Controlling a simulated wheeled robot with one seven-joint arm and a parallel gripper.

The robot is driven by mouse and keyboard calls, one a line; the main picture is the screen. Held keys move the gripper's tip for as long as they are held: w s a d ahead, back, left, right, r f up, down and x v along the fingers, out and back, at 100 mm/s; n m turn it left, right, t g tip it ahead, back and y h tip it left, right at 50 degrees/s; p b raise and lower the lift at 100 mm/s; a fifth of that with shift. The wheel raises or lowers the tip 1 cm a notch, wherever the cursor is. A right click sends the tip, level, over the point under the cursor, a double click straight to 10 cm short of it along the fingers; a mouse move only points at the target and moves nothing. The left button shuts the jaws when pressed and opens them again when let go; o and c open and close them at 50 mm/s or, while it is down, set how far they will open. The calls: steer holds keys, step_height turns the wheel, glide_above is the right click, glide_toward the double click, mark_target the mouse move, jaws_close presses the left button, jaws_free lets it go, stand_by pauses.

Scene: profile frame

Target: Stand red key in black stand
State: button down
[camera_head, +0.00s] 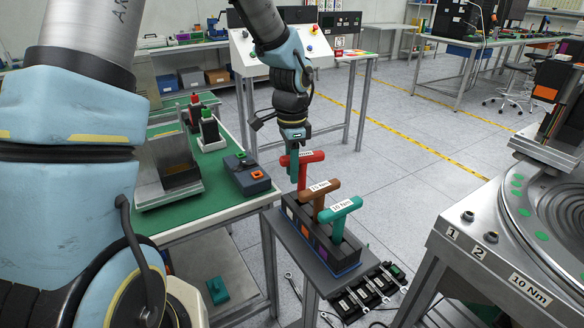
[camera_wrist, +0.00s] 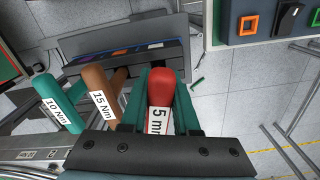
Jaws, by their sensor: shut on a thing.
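The red key (camera_head: 304,157) is a T-handled tool with a white label, at the far end of the black stand (camera_head: 296,217). My gripper (camera_head: 293,170) is shut on its handle. In the wrist view the red handle (camera_wrist: 161,88) is between my teal fingers (camera_wrist: 166,105). The key looks roughly upright. Its lower shaft is partly hidden, and I cannot tell whether its tip is in the stand. A brown key (camera_head: 319,191) labelled 15 Nm and a teal key (camera_head: 340,208) labelled 10 Nm stand upright in the stand.
The stand is on a small grey side table (camera_head: 318,270). A green-topped workbench (camera_head: 216,172) with a dark control box (camera_head: 246,175) is close on the left. A metal machine with a round plate (camera_head: 530,205) is at right. Tools lie in front of the stand.

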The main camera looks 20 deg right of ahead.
steer(key=shift+f+b, duration=1.25)
steer(key=shift+f, duration=0.8)
steer(key=c, duration=0.6)
jaws_free()
step_height(320, 180, up, 11)
steer(key=shift+f+b, duration=0.1)
steer(key=shift+b, duration=0.55)
